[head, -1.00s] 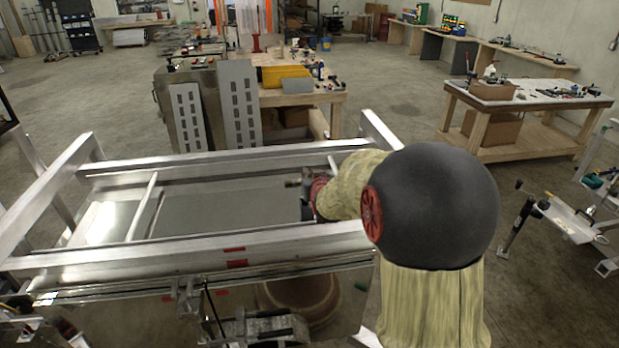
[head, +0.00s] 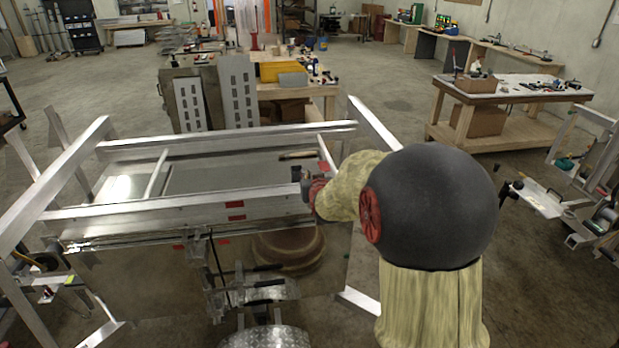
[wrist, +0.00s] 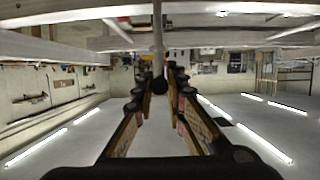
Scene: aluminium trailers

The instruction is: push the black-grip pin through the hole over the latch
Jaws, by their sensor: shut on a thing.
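My gripper (wrist: 158,88) is shut on the black-grip pin (wrist: 158,42) in the wrist view. The pin's dark round grip sits between the fingertips, and its metal shaft points toward the top of that picture. In the head view my gripper (head: 306,186) is dark and small, by the right end of the trailer's near rail (head: 150,210). The pin is too small to make out there. A metal hitch assembly (head: 255,291) stands out from the trailer's near side, below and left of my gripper. I cannot make out which part is the latch, nor its hole.
Slanted aluminium posts (head: 60,170) rise at the trailer's left. A wooden workbench (head: 515,95) stands at the back right, and metal racks (head: 590,170) stand at the right edge. The concrete floor (head: 390,105) between the trailer and workbench is clear.

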